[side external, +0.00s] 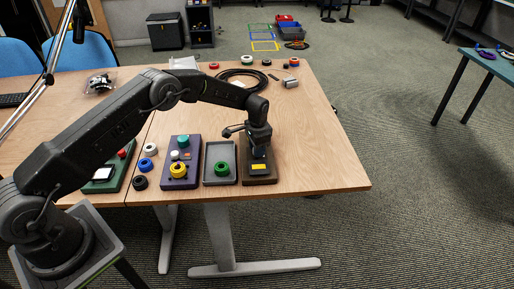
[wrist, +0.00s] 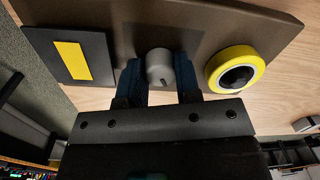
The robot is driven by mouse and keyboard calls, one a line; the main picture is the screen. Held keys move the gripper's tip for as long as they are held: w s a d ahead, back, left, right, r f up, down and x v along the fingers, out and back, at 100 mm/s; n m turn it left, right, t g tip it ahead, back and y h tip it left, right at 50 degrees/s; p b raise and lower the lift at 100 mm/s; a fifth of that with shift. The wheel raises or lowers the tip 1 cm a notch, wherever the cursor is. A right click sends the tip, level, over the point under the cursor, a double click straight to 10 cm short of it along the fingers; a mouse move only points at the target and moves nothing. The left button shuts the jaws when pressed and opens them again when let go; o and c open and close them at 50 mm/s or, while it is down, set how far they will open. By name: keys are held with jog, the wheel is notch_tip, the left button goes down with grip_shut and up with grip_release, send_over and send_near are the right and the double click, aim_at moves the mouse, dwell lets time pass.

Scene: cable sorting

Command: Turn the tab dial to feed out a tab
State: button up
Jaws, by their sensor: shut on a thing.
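The tab dial (wrist: 160,66) is a small grey knob with a notch mark on its face, on a brown board (wrist: 130,14). My gripper (wrist: 160,80) is shut on it, one blue-dark finger on each side of the knob. To the dial's left in the wrist view is a black plate with a yellow tab (wrist: 72,60) on it. To its right is a yellow ring (wrist: 236,68) with a dark hub. In the side view my gripper (side external: 258,150) points down over the brown board (side external: 259,181) at the table's front right and hides the dial.
Left of the board are a grey tray (side external: 233,150) with a green ring (side external: 222,169), then a purple board (side external: 167,183) with a yellow ring and teal knob. A black cable coil (side external: 240,78) lies at the back. The table right of the board is clear.

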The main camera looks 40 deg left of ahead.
jog(key=o, duration=0.9)
jog(key=shift+o, duration=0.2)
notch_tip(320, 180, up, 14)
jog(key=shift+d, duration=0.25)
jog(key=shift+s, duration=0.1)
jog(key=s+d+r+n+t, duration=0.1)
jog(key=s+r, duration=0.6)
jog(key=r, duration=0.3)
jog(key=s+r+n+t, duration=0.1)
jog(key=s+r+t, duration=0.1)
jog(key=s+r, duration=0.65)
jog(key=s+d+n+t, duration=0.1)
jog(key=s+n+t, duration=0.1)
jog(key=s, duration=2.1)
jog(key=shift+d+r+n, duration=0.25)
jog(key=shift+r+n, duration=0.15)
jog(key=shift+n, duration=0.2)
